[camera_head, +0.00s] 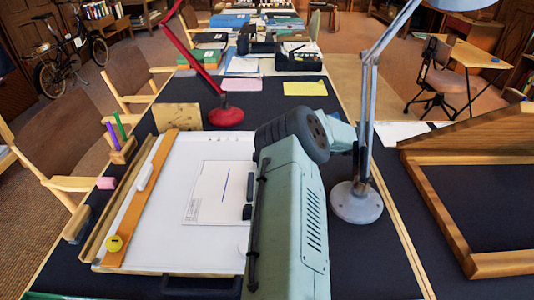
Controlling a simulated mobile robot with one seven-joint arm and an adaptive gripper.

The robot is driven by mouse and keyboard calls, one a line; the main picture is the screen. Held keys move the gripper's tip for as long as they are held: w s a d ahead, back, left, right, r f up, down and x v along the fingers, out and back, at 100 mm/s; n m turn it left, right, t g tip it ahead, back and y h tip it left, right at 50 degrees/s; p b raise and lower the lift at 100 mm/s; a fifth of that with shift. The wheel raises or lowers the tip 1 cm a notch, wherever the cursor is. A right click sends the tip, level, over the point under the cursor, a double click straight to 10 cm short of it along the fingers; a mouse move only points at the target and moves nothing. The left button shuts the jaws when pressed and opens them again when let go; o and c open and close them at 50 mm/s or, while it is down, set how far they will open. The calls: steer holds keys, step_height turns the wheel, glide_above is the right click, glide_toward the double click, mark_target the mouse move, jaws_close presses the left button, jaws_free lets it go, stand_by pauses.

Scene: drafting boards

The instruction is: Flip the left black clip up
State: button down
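A white drafting board (170,235) lies on the dark table, bearing a white sheet (205,200) with a short blue line. Two small black pieces, perhaps clips, sit by the sheet's right edge: a farther one (248,185) and a nearer one (247,212). I cannot tell which is the left clip, or whether either is up or down. My pale green arm covers the board's right part and may hide more there. My gripper is not visible.
A wooden ruler (143,205) with a yellow disc (114,243) lies along the board's left side. A red lamp (225,117) stands behind, and a grey lamp (356,203) right of my arm. A wooden frame (470,190) is at the right.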

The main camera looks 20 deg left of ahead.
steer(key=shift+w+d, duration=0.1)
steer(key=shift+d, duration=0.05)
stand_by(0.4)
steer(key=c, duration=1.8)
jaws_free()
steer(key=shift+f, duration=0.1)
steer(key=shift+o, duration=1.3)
